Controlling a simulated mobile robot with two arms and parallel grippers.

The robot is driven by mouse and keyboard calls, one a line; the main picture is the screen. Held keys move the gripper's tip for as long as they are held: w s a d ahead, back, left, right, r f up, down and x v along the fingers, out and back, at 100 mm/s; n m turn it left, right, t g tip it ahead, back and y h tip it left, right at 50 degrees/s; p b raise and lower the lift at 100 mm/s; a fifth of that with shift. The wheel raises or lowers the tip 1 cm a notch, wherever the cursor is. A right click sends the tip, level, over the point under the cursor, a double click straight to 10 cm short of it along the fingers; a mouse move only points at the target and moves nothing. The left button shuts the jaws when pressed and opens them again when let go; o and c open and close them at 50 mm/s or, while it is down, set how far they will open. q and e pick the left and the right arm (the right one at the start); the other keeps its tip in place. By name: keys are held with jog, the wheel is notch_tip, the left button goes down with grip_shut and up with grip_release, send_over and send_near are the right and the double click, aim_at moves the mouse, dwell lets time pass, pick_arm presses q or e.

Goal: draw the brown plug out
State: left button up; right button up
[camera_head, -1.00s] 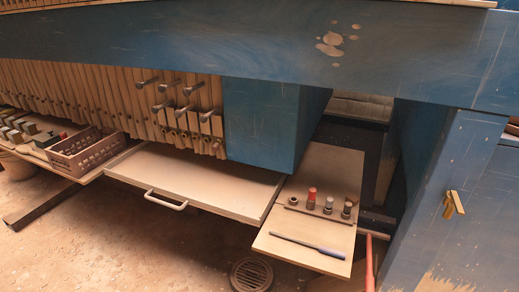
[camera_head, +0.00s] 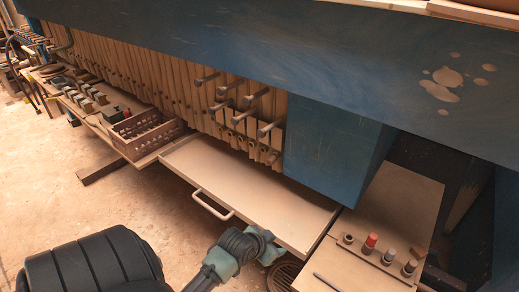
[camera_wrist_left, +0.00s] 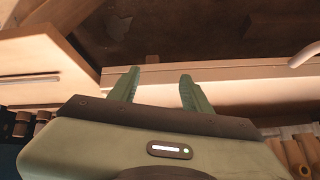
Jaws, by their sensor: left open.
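A low rack (camera_head: 376,262) on the right-hand board holds a row of short plugs. One plug has a red top (camera_head: 370,241), one is grey (camera_head: 389,254) and one is dark with a pale top (camera_head: 409,267). A small brown piece (camera_head: 421,252) shows behind the row's right end; I cannot tell surely whether it is the brown plug. My left gripper (camera_head: 270,246) is open and empty, in front of the pale drawer's front edge and left of the rack. Its two spread fingers show in the left wrist view (camera_wrist_left: 157,84). My right gripper is not in view.
The pale drawer (camera_head: 250,190) has a bar handle (camera_head: 211,204). Several grey-ended pegs (camera_head: 256,95) jut from the slatted press. A blue post (camera_head: 330,145) stands behind the rack's board. A brown crate (camera_head: 148,131) and small blocks lie left. A pen (camera_head: 327,282) lies before the rack.

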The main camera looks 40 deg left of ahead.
pick_arm(q)
notch_tip(320, 180, up, 4)
jog(key=w+a+t, duration=0.1)
jog(key=w+a, duration=0.1)
jog(key=n+t+y+p, duration=0.1)
jog(key=t+y, duration=0.2)
jog(key=t, duration=0.1)
send_near(269, 161)
jog(key=w, duration=0.2)
jog(key=x, duration=0.6)
jog(key=shift+w+a+f+p, duration=0.1)
jog(key=shift+a+f+p, duration=0.2)
jog(key=shift+f, duration=0.15)
jog(key=shift+w+a+f, duration=0.1)
jog(key=shift+w+f, duration=0.2)
jog(key=shift+w, duration=0.35)
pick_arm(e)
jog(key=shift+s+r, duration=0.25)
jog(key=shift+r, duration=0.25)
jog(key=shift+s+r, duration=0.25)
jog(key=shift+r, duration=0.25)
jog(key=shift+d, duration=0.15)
pick_arm(q)
grip_shut()
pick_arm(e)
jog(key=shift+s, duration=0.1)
